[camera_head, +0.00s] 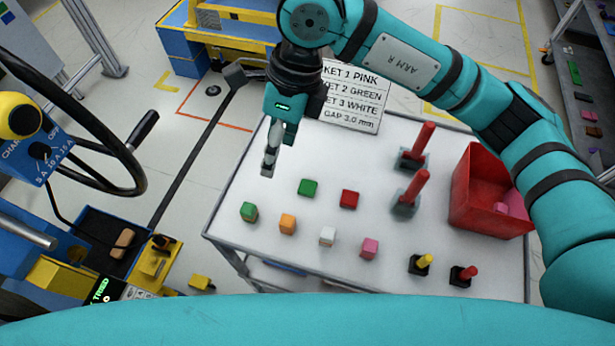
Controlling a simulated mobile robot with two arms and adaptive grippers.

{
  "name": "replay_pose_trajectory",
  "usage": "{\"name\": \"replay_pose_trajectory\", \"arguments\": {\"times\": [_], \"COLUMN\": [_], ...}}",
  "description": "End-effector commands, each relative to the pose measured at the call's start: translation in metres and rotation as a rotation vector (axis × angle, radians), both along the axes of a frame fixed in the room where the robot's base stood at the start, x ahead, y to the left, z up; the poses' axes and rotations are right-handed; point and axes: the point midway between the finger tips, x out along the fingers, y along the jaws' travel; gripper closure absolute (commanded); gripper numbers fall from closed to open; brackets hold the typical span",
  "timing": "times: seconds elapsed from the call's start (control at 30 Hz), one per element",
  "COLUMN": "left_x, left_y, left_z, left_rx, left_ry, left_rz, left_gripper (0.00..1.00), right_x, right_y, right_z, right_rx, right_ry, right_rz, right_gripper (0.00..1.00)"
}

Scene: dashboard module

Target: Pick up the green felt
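Two green pieces lie on the white table (300,250): a flatter green piece (308,187) beside a red one, and a green block (249,211) at the left end of the front row. I cannot tell by look which is the felt. My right gripper (268,168) hangs above the table's left back part, behind and left of the flatter green piece and apart from both. Its fingers are seen nearly edge-on, so their opening is unclear. Nothing shows held in it. My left gripper is not in view.
Near the green pieces are a red piece (350,198) and orange (288,224), white (327,236) and pink (369,248) blocks. Red-handled tools (412,190), small switches (421,264) and a red bin (478,205) stand to the right. A sign (352,95) stands at the back.

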Motion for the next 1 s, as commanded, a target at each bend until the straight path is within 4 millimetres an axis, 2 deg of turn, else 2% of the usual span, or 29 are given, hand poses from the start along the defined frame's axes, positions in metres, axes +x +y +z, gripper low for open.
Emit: {"name": "replay_pose_trajectory", "arguments": {"times": [0.03, 0.1, 0.2, 0.37, 0.7, 0.8, 1.0], "left_x": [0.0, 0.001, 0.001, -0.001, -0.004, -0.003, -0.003], "left_y": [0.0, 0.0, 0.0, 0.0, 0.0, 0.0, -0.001], "left_z": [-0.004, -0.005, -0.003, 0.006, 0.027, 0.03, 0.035], "left_rx": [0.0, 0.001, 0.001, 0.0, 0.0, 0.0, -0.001], "left_ry": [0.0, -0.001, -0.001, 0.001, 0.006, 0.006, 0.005], "left_rz": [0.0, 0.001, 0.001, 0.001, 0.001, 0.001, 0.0], "left_gripper": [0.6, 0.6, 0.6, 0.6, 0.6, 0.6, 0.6], "right_x": [0.014, 0.027, 0.035, 0.034, 0.033, 0.033, 0.032], "right_y": [-0.017, -0.034, -0.046, -0.048, -0.047, -0.047, -0.046], "right_z": [-0.001, 0.0, -0.001, -0.024, -0.096, -0.11, -0.122], "right_rx": [-0.093, -0.184, -0.244, -0.254, -0.249, -0.249, -0.248], "right_ry": [-0.059, -0.11, -0.139, -0.137, -0.136, -0.138, -0.139], "right_rz": [-0.015, -0.033, -0.047, -0.047, -0.046, -0.047, -0.046], "right_gripper": [0.38, 0.38, 0.38, 0.38, 0.38, 0.38, 0.38]}}
